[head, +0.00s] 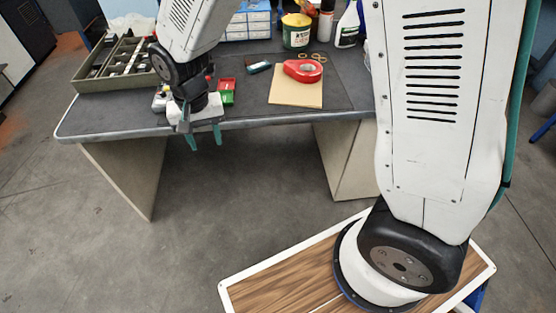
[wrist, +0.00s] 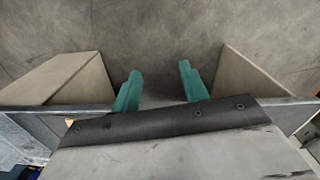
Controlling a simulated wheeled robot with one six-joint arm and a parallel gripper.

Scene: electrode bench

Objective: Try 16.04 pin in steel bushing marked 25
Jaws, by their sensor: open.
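My gripper (head: 204,141) hangs at the front edge of the dark bench (head: 290,113), its two teal fingers apart and nothing visible between them. In the wrist view, the fingers (wrist: 160,74) also stand apart over bare floor, with the bench edge behind them. I cannot make out the 16.04 pin or the steel bushing marked 25 in either view. Small light-coloured items (head: 160,98) sit on the bench just left of my gripper, too small and too covered to identify. My gripper and wrist hide part of the bench top there.
A divided grey tray (head: 92,86) stands at the bench's left. Red and green bins (head: 227,92) sit close right of my gripper. A can (head: 296,35) and bottles stand behind. The floor in front is clear.

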